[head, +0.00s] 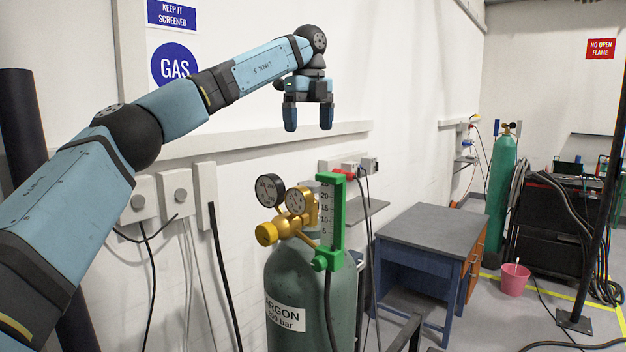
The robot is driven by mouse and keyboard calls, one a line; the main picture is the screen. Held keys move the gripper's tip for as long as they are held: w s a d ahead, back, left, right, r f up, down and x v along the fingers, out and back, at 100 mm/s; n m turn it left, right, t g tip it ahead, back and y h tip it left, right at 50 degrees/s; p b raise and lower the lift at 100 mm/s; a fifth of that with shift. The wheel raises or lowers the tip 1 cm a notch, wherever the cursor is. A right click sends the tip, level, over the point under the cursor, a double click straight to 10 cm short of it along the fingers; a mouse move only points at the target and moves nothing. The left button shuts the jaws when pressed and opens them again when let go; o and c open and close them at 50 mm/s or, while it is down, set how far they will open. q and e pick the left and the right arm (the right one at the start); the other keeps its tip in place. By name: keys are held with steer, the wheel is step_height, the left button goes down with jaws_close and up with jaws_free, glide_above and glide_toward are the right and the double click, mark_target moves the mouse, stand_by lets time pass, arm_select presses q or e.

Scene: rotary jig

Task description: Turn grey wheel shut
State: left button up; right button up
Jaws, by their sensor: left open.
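A green argon cylinder (283,279) stands upright at the lower middle of the head view. On its top sit a brass regulator (310,208) with two round gauges, a brass knob (267,233) and a green flowmeter (329,215). I cannot make out a grey wheel on this cylinder. My left gripper (308,118) is open and empty, its fingers pointing down. In the picture it is above the gauges, apart from them. My right gripper is not in view.
Two wall boxes (143,182) with grey round knobs are at left. A desk (432,228) stands right of the cylinder. Farther right are a second green cylinder (500,190), a pink bucket (514,281), a black machine with cables (548,225) and a dark post (606,200).

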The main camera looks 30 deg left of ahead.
mark_target(310, 183)
arm_select(q)
steer(key=f, duration=0.9)
steer(key=shift+s+d, duration=0.25)
steer(key=shift+s, duration=0.05)
steer(key=shift+s+d+f, duration=0.15)
steer(key=shift+f, duration=0.3)
steer(key=shift+s+d+f, duration=0.15)
steer(key=shift+f, duration=0.25)
steer(key=shift+s+d+f, duration=0.15)
steer(key=shift+f, duration=0.5)
steer(key=shift+w+a+f, duration=0.3)
steer(key=shift+f, duration=0.2)
steer(key=shift+s+d+r, duration=0.15)
steer(key=shift+c, duration=0.3)
steer(key=c, duration=0.9)
